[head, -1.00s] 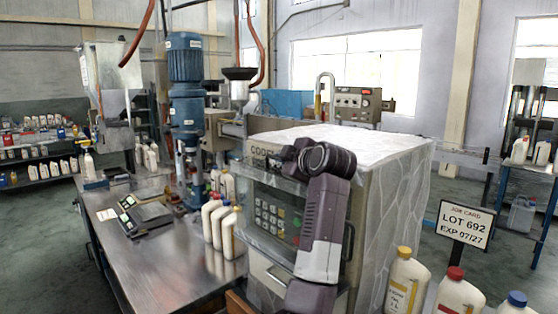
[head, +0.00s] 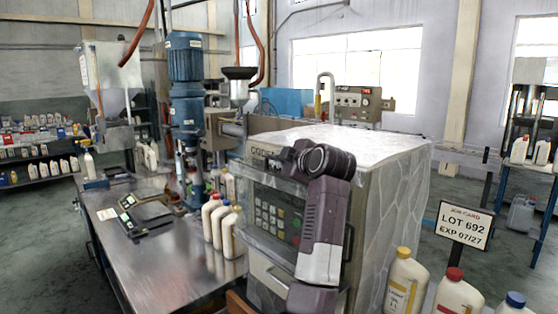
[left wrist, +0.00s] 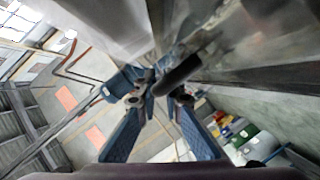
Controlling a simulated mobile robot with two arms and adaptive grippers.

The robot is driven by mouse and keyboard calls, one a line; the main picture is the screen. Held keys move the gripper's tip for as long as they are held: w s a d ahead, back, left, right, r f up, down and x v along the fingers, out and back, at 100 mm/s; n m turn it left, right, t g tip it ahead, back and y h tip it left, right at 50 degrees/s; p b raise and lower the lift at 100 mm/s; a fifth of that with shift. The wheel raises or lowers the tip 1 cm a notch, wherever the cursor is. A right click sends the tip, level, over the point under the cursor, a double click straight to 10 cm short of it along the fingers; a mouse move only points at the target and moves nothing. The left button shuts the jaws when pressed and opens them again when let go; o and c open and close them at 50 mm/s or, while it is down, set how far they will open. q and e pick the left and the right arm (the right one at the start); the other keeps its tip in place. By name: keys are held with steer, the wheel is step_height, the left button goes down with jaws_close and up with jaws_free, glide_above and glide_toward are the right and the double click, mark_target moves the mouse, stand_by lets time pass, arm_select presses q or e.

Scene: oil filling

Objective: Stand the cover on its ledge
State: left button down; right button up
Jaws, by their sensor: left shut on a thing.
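The coder cabinet (head: 385,215) stands in the middle of the head view, with its keypad (head: 277,220) on the front. A clear panel, which looks like the cover (head: 246,205), is in front of the keypad. My left arm rises before the cabinet, and its wrist end (head: 290,160) is near the cabinet's upper front edge; the fingertips are hidden there. In the left wrist view my left gripper (left wrist: 158,92) is shut on a dark bar-like handle (left wrist: 178,74), beside a greyish see-through surface (left wrist: 245,40). The ledge cannot be made out. My right gripper is out of view.
White bottles (head: 222,224) stand on the steel bench (head: 165,268) left of the cabinet. More bottles (head: 405,280) and a job card sign (head: 464,226) are at the right front. A blue motor column (head: 186,110) rises behind the bench.

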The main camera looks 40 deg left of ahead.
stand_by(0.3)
arm_select(q)
steer(key=c, duration=2)
jaws_free()
steer(key=shift+s, duration=0.1)
